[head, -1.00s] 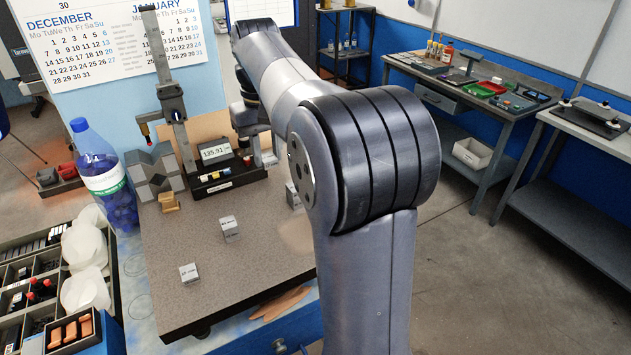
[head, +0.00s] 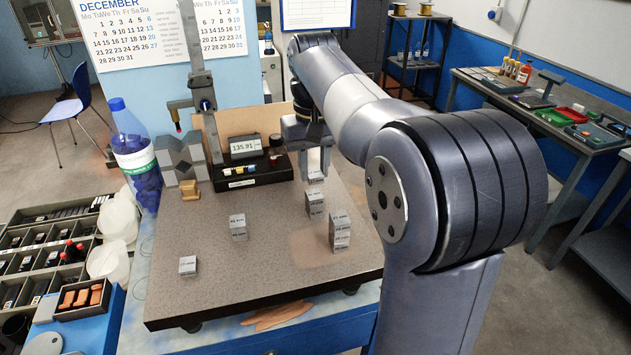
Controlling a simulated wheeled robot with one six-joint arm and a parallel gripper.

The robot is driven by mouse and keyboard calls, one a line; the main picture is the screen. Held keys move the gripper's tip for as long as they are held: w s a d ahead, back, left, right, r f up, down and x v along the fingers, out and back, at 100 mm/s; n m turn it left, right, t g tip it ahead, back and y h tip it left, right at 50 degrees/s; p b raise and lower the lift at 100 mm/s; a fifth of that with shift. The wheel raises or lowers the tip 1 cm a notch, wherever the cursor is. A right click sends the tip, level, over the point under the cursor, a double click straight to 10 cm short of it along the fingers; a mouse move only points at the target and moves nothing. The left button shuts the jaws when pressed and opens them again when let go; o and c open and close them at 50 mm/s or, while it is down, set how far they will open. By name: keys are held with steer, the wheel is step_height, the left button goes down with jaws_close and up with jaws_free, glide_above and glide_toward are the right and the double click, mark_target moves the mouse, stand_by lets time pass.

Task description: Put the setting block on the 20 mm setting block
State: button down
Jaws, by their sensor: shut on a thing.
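My gripper (head: 314,168) is over the back right of the granite plate, pointing down. It is shut on a small grey setting block (head: 316,178), mostly hidden between the fingers. A grey block stack (head: 315,204) stands just in front of and below it; I cannot tell whether the held block touches it. A taller stack of grey blocks (head: 339,232) stands nearer the front right. One grey block (head: 238,228) stands mid-plate and a smaller one (head: 188,266) lies front left. The labels are too small to read, so I cannot tell which is the 20 mm block.
The granite plate (head: 270,285) is clear along its front. A black display box (head: 250,170) stands left of my gripper, with a height-gauge column (head: 205,100), V-block (head: 184,158) and small brass-coloured block (head: 190,190). A blue bottle (head: 135,155) stands at the left.

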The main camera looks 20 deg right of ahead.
mark_target(314, 172)
steer(key=shift+f, duration=1.8)
steer(key=c, duration=1.1)
jaws_free()
steer(key=shift+f, duration=0.1)
steer(key=shift+c, duration=0.2)
step_height(314, 172, up, 12)
steer(key=shift+p, duration=0.45)
